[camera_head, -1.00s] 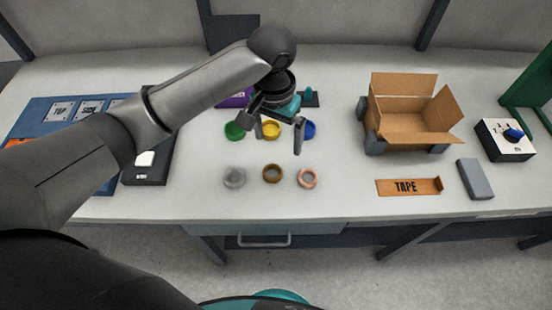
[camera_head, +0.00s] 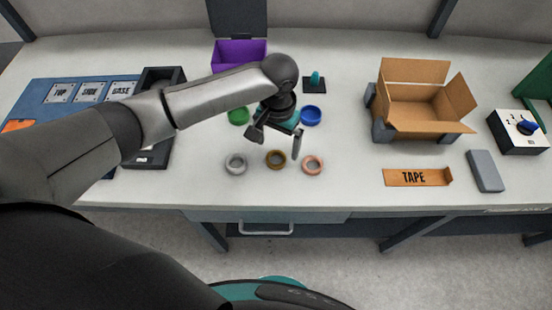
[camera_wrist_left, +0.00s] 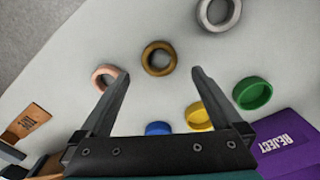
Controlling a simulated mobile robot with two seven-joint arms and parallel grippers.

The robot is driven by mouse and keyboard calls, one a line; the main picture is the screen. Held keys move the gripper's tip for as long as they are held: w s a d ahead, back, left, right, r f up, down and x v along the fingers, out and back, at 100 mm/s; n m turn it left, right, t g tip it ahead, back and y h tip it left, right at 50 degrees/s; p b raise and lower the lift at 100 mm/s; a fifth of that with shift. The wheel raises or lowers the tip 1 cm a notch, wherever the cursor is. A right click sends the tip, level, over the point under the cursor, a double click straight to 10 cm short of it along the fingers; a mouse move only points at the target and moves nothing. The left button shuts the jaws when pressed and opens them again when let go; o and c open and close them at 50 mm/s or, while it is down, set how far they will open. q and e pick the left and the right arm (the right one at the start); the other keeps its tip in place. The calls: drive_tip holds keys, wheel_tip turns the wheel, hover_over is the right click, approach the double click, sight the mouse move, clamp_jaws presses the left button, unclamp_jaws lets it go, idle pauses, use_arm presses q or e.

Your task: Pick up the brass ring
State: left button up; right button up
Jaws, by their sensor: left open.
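The brass ring (camera_head: 276,160) lies flat on the white table, in the middle of a row of three rings. A grey ring (camera_head: 236,163) lies to its left and a copper-pink ring (camera_head: 312,165) to its right. My left gripper (camera_head: 274,146) is open and empty, above the table near the brass ring. In the left wrist view the brass ring (camera_wrist_left: 159,58) shows beyond the open fingertips, between their lines. The copper ring (camera_wrist_left: 106,77) is close by the left finger in that view. My right gripper is not in view.
Green (camera_head: 238,116) and blue (camera_head: 311,115) round dishes stand behind the rings; a yellow dish (camera_wrist_left: 199,116) shows in the wrist view. A purple bin (camera_head: 238,55) is behind. An open cardboard box (camera_head: 420,115) and a TAPE plate (camera_head: 415,177) are at right.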

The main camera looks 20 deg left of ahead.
sight(277, 159)
use_arm(q)
wheel_tip(277, 159, down, 4)
drive_tip(key=shift+s+r+b, duration=0.1)
drive_tip(key=shift+r+b, duration=0.05)
drive_tip(key=shift+b, duration=0.2)
clamp_jaws()
idle(0.6)
